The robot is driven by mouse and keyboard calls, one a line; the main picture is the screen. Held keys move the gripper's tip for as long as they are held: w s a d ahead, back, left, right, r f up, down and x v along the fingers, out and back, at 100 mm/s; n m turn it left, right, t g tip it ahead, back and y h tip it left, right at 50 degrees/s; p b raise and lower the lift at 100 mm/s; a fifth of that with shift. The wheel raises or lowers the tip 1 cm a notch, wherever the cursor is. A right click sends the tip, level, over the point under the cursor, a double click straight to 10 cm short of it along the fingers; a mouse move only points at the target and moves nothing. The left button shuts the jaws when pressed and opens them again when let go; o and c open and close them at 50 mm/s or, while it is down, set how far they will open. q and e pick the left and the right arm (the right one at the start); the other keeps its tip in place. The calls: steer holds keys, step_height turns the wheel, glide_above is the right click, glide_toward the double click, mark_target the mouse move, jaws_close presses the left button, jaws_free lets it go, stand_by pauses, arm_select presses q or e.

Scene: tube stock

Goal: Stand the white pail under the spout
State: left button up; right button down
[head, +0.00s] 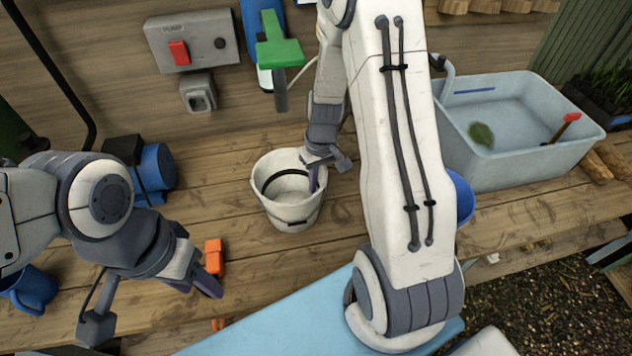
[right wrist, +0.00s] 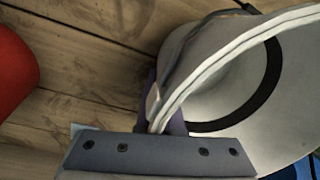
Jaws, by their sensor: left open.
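The white pail (head: 289,209) is upright at the middle of the plank bench, with a dark band inside. I cannot tell whether its base touches the planks. My right gripper (head: 317,178) is at its right rim. In the right wrist view the pail (right wrist: 237,95) fills the right side, and its rim runs between my close-set fingers (right wrist: 160,118). My left gripper (head: 200,270) is open and empty beside an orange block. A grey bent pipe (head: 446,68) at the left of the basin may be the spout; its end is partly hidden behind my right arm.
A pale blue basin (head: 520,172) stands at the back right. The orange block (head: 213,257) lies near my left gripper. A pump switch box (head: 192,40) and a green and blue device (head: 279,52) are on the back wall.

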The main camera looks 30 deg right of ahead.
steer(key=shift+f, duration=0.25)
stand_by(0.4)
steer(key=c, duration=1)
jaws_free()
step_height(320, 180, up, 10)
steer(key=d, duration=0.1)
steer(key=shift+r, duration=0.25)
